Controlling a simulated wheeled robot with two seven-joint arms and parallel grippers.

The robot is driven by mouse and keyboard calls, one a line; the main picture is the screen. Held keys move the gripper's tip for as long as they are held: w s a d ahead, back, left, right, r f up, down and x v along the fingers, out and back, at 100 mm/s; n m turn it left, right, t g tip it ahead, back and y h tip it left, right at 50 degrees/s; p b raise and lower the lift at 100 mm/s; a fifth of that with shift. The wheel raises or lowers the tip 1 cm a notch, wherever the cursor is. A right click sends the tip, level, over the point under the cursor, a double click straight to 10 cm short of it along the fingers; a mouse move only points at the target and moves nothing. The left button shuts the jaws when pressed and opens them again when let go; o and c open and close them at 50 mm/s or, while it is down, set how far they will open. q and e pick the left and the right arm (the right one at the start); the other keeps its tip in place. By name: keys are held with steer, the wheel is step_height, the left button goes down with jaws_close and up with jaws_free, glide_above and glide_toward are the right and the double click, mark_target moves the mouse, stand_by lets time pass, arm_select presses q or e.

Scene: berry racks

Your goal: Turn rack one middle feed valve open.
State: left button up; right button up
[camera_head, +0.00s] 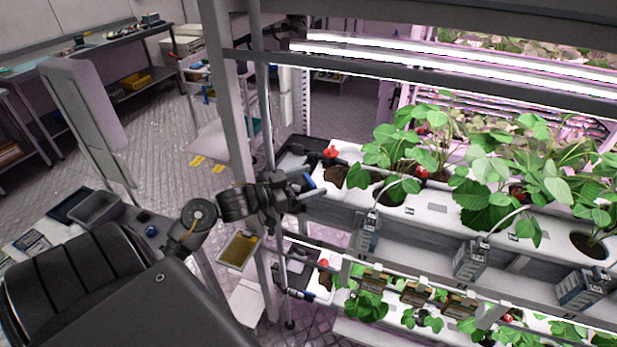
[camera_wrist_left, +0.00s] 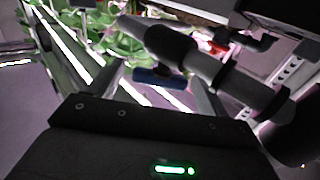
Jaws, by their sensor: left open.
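A blue valve lever (camera_head: 308,180) sits at the left end of the rack's middle planting trough (camera_head: 430,208), close to my left gripper (camera_head: 292,196). In the left wrist view the blue lever (camera_wrist_left: 158,77) sits on a dark pipe (camera_wrist_left: 180,50), seen between the two fingers of my left gripper (camera_wrist_left: 155,88). The gripper is open; I cannot tell whether a finger touches the lever. A red valve handle (camera_head: 331,152) stands above the trough's end, and red also shows in the left wrist view (camera_wrist_left: 218,46). My right gripper is out of view.
A rack post (camera_head: 228,90) and a crossbar (camera_head: 420,78) stand near my left arm. A lower trough end has another red handle (camera_head: 324,264) and blue lever (camera_head: 308,297). Leafy plants (camera_head: 490,185) fill the trough. A workbench (camera_head: 110,45) stands at the back left.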

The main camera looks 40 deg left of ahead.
arm_select(q)
steer(key=shift+w+d, duration=0.15)
steer(key=shift+w, duration=0.15)
